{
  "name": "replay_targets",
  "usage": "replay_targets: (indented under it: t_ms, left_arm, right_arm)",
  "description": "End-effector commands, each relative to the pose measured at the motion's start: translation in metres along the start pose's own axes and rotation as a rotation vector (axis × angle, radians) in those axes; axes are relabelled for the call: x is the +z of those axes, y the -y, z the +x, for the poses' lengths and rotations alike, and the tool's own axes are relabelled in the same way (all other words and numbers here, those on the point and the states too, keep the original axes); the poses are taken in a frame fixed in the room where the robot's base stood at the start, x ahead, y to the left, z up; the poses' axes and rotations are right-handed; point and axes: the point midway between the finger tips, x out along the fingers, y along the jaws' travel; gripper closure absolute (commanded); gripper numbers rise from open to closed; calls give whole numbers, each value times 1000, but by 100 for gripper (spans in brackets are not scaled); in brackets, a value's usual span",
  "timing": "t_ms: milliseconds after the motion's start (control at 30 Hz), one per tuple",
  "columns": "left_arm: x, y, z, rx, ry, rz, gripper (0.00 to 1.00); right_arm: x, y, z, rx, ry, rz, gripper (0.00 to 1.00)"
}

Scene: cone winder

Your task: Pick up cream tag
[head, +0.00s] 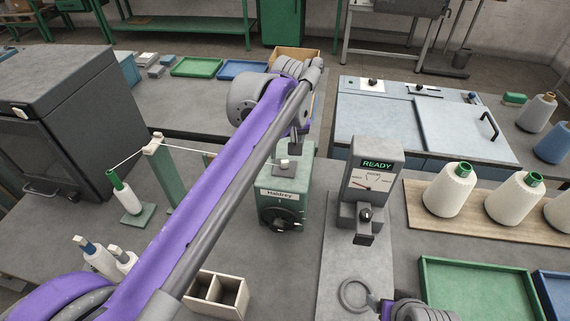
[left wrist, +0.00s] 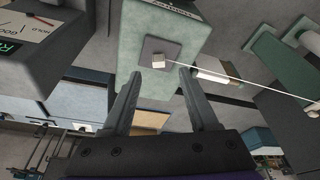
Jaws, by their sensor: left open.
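A small cream block, which looks like the cream tag (left wrist: 158,61), sits on a dark square plate on top of the green machine (left wrist: 170,15). In the head view the tag (head: 284,162) shows as a small pale piece on the green machine (head: 283,186) labelled Haldrey. My left gripper (left wrist: 160,73) is open and empty, its two fingers pointing at the plate with the tag between their tips in the picture. In the head view the left gripper (head: 296,143) hangs just above the machine top. My right gripper (head: 373,303) shows only partly at the bottom edge; its jaws cannot be made out.
A gauge box reading READY (head: 372,170) stands right of the green machine. A thread runs left over a green post (head: 165,175) to a small cone (head: 128,196). White cones (head: 450,190) stand on a board at right. A wooden box (head: 217,292) sits in front.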

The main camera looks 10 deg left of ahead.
Motion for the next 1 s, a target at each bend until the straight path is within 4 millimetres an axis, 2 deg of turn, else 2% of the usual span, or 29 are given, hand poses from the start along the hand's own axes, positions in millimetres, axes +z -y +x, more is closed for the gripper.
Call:
replay_targets:
  t_ms: [400, 667, 1000]
  left_arm:
    - [-2, -2, 50, 0, -1, 0, 40]
    - [-2, -2, 53, 0, -1, 1, 40]
    - [-2, -2, 53, 0, -1, 1, 99]
  right_arm:
    - [1, 0, 1, 0, 1, 0, 20]
    - [1, 0, 1, 0, 1, 0, 20]
    - [1, 0, 1, 0, 1, 0, 20]
